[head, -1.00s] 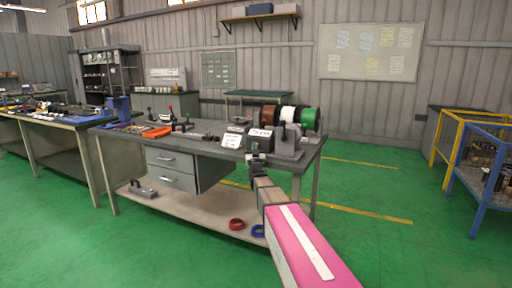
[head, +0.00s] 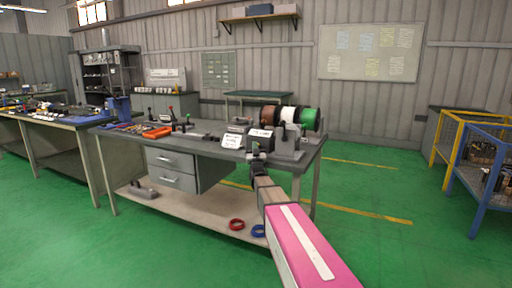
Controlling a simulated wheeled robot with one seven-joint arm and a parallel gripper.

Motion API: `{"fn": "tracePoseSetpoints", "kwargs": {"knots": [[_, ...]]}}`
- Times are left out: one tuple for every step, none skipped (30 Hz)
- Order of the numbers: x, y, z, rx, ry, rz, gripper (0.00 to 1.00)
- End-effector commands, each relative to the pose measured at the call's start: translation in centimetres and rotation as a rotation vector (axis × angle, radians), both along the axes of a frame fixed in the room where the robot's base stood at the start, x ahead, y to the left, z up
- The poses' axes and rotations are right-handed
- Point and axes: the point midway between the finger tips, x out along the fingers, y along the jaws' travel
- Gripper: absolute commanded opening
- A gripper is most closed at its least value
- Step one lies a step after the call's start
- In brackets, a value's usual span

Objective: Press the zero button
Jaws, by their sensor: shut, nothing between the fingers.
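Two small dark devices with sloped white-labelled fronts stand near the right end of the grey workbench (head: 215,140). The left device (head: 232,140) has a white panel facing me, and the right device (head: 261,133) is partly behind my gripper. A zero button is too small to make out. My gripper (head: 256,153) is at the front edge of the bench, just in front of the right device. Its fingers are shut and empty. I cannot tell whether they touch the device.
Brown, white and green spools (head: 290,114) stand behind the devices on a grey holder. An orange tray (head: 157,132) and small tools lie further left. A red ring (head: 237,224) and a blue ring (head: 258,231) lie on the lower shelf.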

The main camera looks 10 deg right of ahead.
Motion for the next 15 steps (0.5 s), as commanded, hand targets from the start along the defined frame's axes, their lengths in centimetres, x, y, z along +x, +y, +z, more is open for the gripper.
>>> {"fn": "tracePoseSetpoints", "kwargs": {"knots": [[1.82, -1.06, -0.83, 0.023, 0.020, -0.002, 0.00], [1.82, -1.06, -0.83, 0.023, 0.020, -0.002, 0.00], [1.82, -1.06, -0.83, 0.023, 0.020, -0.002, 0.00], [1.83, -1.06, -0.84, 0.023, 0.020, -0.002, 0.00], [1.83, -1.06, -0.84, 0.023, 0.020, -0.002, 0.00], [1.82, -1.06, -0.85, 0.023, 0.021, -0.002, 0.00], [1.83, -1.06, -0.85, 0.023, 0.021, -0.002, 0.00], [1.83, -1.06, -0.85, 0.023, 0.021, -0.002, 0.00], [1.82, -1.06, -0.86, 0.023, 0.021, -0.002, 0.00], [1.81, -1.05, -0.87, 0.023, 0.021, -0.002, 0.00], [1.80, -1.04, -0.89, 0.023, 0.021, -0.002, 0.00], [1.77, -1.02, -0.92, 0.023, 0.021, -0.002, 0.00], [1.71, -0.98, -0.96, 0.023, 0.021, -0.002, 0.00], [1.66, -0.94, -1.02, 0.023, 0.021, -0.001, 0.00], [1.56, -0.87, -1.11, 0.023, 0.022, -0.001, 0.00]]}}
